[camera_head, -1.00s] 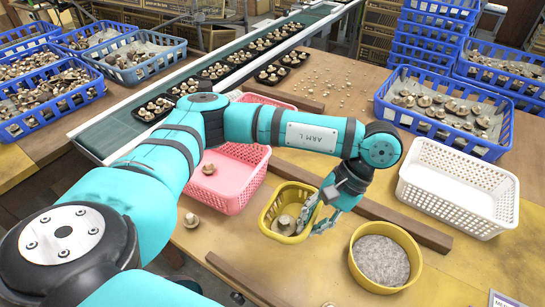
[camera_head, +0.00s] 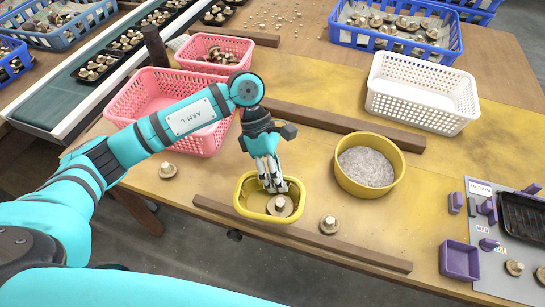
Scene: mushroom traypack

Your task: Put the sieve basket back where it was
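The sieve basket (camera_head: 241,207) is the yellow oval basket with a large mushroom (camera_head: 280,205) inside. It overlaps the near dark wooden strip (camera_head: 345,248) in the picture, so it seems held slightly above the table. My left gripper (camera_head: 271,184) comes down at its back wall, fingers at the rim and reaching inside. It appears shut on that rim, though the finger gap is partly hidden. My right gripper is out of view.
A round yellow bowl (camera_head: 345,182) with grey contents stands right of the basket. Pink crates (camera_head: 120,108), a white crate (camera_head: 420,115) and a long wooden rail (camera_head: 330,120) lie behind. A purple tray (camera_head: 459,261) is at right.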

